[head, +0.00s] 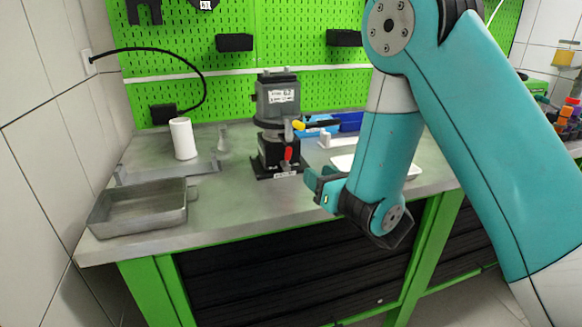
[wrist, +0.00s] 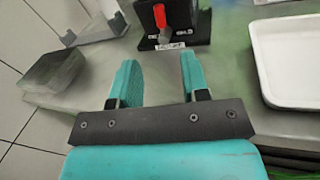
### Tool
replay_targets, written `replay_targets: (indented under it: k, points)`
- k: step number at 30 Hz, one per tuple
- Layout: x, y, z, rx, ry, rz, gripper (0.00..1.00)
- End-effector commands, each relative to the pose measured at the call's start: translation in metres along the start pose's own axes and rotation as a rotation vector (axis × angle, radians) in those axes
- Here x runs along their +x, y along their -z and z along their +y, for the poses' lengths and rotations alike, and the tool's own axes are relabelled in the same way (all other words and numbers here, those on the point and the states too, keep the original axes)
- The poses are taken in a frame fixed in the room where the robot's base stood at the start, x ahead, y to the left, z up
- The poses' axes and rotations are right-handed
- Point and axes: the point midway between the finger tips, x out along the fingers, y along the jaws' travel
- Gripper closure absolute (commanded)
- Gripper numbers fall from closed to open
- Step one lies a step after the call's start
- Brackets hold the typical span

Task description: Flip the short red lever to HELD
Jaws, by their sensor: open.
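The short red lever (head: 288,153) stands roughly upright on the front of the black pump base (head: 266,158) on the bench. In the wrist view the red lever (wrist: 159,15) points up, with a small white label (wrist: 168,45) below it; its lettering is too small to read surely. A yellow-tipped lever (head: 299,125) sits higher on the pump (head: 277,98). My gripper (head: 314,184) is in front of the pump, to the lower right of the red lever and apart from it. In the wrist view my gripper (wrist: 158,68) is open and empty, with the lever beyond the fingertips.
A metal tray (head: 137,222) lies at the bench's left front. A white cylinder (head: 183,139) stands behind it. A white tray (wrist: 284,62) lies right of the pump, with blue bins (head: 349,121) behind. The bench front between tray and pump is clear.

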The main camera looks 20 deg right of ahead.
Motion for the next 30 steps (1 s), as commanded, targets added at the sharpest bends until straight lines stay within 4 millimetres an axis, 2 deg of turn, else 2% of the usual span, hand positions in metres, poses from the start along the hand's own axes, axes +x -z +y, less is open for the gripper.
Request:
replay_targets:
  k: [1,3,15,21,30]
  points:
    - [0.006,0.003,0.000,-0.001,0.001,-0.008,0.58]
    - [0.017,-0.007,0.001,0.000,0.003,-0.002,0.58]
    - [0.074,-0.009,0.001,0.000,0.003,0.001,0.58]
    - [0.094,-0.009,0.001,0.001,0.003,0.000,0.58]
    - [0.111,-0.009,0.001,0.001,0.003,0.001,0.58]
